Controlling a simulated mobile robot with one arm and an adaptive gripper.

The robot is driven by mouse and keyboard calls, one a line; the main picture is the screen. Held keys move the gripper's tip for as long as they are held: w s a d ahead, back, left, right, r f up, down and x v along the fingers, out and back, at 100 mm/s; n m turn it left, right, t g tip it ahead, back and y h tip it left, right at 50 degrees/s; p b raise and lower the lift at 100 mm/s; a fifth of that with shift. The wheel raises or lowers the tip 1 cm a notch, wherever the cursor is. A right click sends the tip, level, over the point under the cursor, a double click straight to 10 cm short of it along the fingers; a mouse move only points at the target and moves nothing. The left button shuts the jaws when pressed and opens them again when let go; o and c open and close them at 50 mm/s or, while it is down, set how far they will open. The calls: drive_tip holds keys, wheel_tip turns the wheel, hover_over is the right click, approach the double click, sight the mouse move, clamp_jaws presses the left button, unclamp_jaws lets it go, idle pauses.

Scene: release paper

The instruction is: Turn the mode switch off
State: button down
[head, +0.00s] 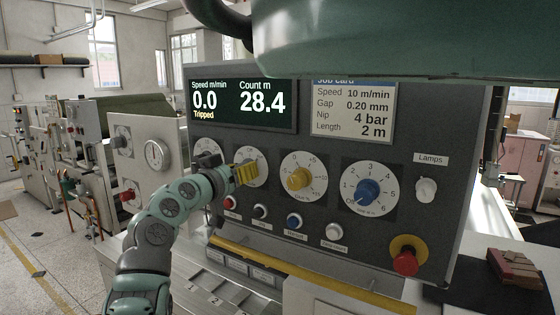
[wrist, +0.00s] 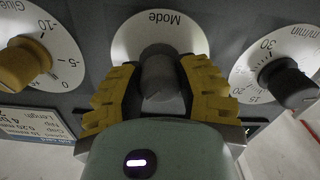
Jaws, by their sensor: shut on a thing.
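The mode switch is a dark grey knob (wrist: 160,78) on a round white dial marked "Mode" (wrist: 158,25), upside down in the wrist view. My gripper (wrist: 160,72) has its two yellow ribbed fingers on either side of the knob, closed on it. In the head view my gripper (head: 245,173) reaches the second dial from the left (head: 250,156). Its fingers hide the knob there, and "Off" can be partly read on the dial's upper edge. The knob's exact setting cannot be told.
A yellow glue knob (head: 300,178) and a dark speed knob (head: 207,160) flank the switch. A blue knob (head: 367,190), several push buttons (head: 294,221) and a red emergency stop (head: 405,261) are on the panel. The display (head: 240,103) reads 0.0, 28.4 and "Tripped".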

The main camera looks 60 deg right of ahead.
drive_tip(key=n+b, duration=0.1)
drive_tip(key=n, duration=0.2)
drive_tip(key=shift+f+n+b, duration=0.1)
drive_tip(key=shift+n+b, duration=0.2)
drive_tip(key=shift+b, duration=0.05)
drive_tip(key=shift+n, duration=2.2)
drive_tip(key=c, duration=0.6)
unclamp_jaws()
drive_tip(key=shift+o, duration=0.2)
drive_tip(key=s+a, duration=0.1)
drive_tip(key=a, duration=1.1)
